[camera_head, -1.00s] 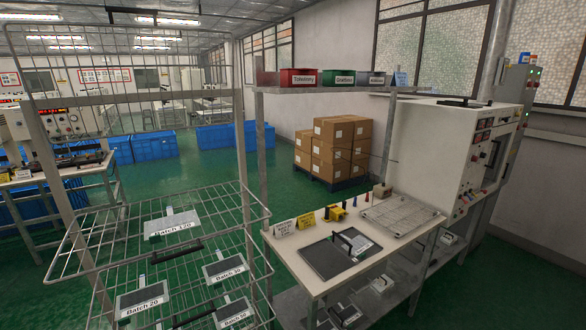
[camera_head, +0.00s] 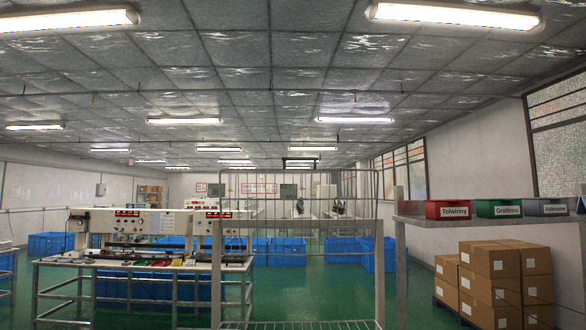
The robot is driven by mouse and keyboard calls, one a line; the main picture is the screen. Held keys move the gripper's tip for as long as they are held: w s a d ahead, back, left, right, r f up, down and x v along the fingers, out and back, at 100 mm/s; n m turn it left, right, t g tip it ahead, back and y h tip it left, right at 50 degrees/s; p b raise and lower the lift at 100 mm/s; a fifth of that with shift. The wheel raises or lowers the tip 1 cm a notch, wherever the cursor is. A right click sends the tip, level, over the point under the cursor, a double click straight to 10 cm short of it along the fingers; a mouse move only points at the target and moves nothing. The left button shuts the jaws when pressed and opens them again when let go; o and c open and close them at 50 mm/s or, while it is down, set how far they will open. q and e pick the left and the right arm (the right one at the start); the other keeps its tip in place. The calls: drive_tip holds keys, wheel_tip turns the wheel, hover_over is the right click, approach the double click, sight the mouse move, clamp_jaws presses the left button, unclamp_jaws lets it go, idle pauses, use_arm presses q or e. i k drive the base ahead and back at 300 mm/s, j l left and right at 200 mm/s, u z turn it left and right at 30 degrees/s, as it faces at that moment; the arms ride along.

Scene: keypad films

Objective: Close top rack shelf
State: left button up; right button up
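The wire rack (camera_head: 380,265) stands upright at the lower middle of the head view, with pale posts and thin vertical bars. A dark handle-like bar (camera_head: 300,162) shows at its top edge. A wire shelf edge (camera_head: 310,324) just enters at the bottom of the picture; the rest of that shelf and the lower shelves are out of view. Whether the top shelf is open or closed cannot be told here. Neither of my grippers is in view.
A metal shelf (camera_head: 480,220) with red (camera_head: 448,210), green (camera_head: 497,208) and grey bins stands right of the rack. Stacked cartons (camera_head: 500,285) are below it. A workbench (camera_head: 140,265) with instruments is at left. Blue crates (camera_head: 285,250) stand behind on green floor.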

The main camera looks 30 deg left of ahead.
sight(284, 159)
drive_tip(key=k+l+u, duration=0.15)
drive_tip(key=u, duration=0.2)
drive_tip(key=k+l+u, duration=0.1)
drive_tip(key=u, duration=0.25)
drive_tip(key=k+u, duration=0.2)
drive_tip(key=u, duration=0.15)
